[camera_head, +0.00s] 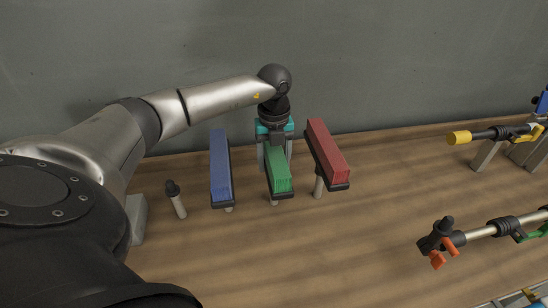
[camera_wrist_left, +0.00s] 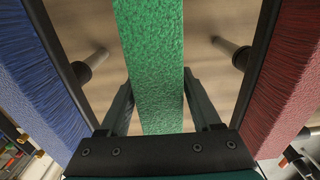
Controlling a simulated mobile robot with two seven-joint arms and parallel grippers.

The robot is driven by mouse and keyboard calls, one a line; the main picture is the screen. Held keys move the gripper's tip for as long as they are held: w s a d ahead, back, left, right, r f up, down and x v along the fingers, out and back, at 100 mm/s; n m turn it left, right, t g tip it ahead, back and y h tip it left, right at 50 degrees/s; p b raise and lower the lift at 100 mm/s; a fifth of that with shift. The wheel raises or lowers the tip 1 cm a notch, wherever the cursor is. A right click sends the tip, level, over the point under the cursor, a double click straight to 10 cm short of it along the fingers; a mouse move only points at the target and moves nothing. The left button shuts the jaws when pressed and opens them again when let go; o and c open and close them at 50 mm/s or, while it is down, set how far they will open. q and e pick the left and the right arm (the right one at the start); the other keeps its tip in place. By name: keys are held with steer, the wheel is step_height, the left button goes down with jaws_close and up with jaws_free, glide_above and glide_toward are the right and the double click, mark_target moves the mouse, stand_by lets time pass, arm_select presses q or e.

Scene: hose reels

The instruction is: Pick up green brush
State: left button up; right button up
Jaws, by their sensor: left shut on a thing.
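The green brush (camera_head: 279,177) stands bristles up between the blue brush (camera_head: 221,167) and the red brush (camera_head: 328,152). My left gripper (camera_head: 274,160) comes down over the far end of the green brush and is shut on it. In the left wrist view the green bristles (camera_wrist_left: 150,65) run between the two fingers (camera_wrist_left: 158,105). The fingertips are partly hidden at the brush's sides. A short post shows below the green brush's near end; I cannot tell whether the brush is clear of it. My right gripper is not in view.
The blue and red brushes stand close on either side, also in the left wrist view (camera_wrist_left: 38,75) and (camera_wrist_left: 290,85). A bare post (camera_head: 176,198) stands at left. Hose nozzles (camera_head: 490,135) are at right. A grey wall (camera_head: 400,60) is behind.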

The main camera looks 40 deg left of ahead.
arm_select(q)
jaws_close()
steer(key=shift+r, duration=0.15)
stand_by(0.4)
